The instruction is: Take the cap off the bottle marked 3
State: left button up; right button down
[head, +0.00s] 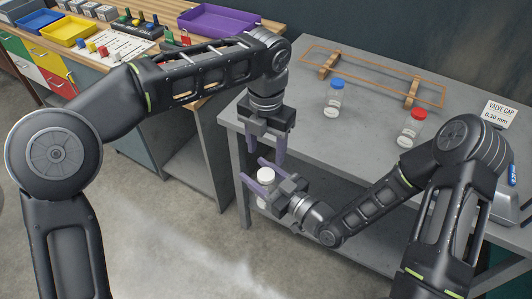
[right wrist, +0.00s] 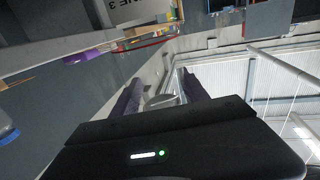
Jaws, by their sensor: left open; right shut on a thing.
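A small bottle with a white cap (head: 266,174) is held in my right gripper (head: 259,181), whose purple fingers are shut around it in front of the grey table's edge. In the right wrist view the bottle (right wrist: 162,101) shows partly between the fingers. My left gripper (head: 266,150) is open and empty, pointing down just above the white cap, apart from it. A clear bottle with a blue cap (head: 336,97) and one with a red cap (head: 411,129) stand upright on the table. I cannot read a number on any bottle.
A wooden rack (head: 372,75) stands at the back of the grey table (head: 300,120). A "VALVE GAP 0.30 mm" card (head: 499,112) is at the right. A wooden bench at left holds a purple tray (head: 217,22) and a yellow bin (head: 66,31). The table's front middle is clear.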

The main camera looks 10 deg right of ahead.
aim_at(266, 174)
pick_arm(q)
jog(key=shift+f, duration=0.1)
jog(key=shift+f, duration=3.95)
grip_shut()
jog(key=shift+n, duration=1.7)
jog(key=shift+o, duration=1.2)
grip_release()
jog(key=shift+r, duration=2.35)
jog(key=shift+c, duration=0.3)
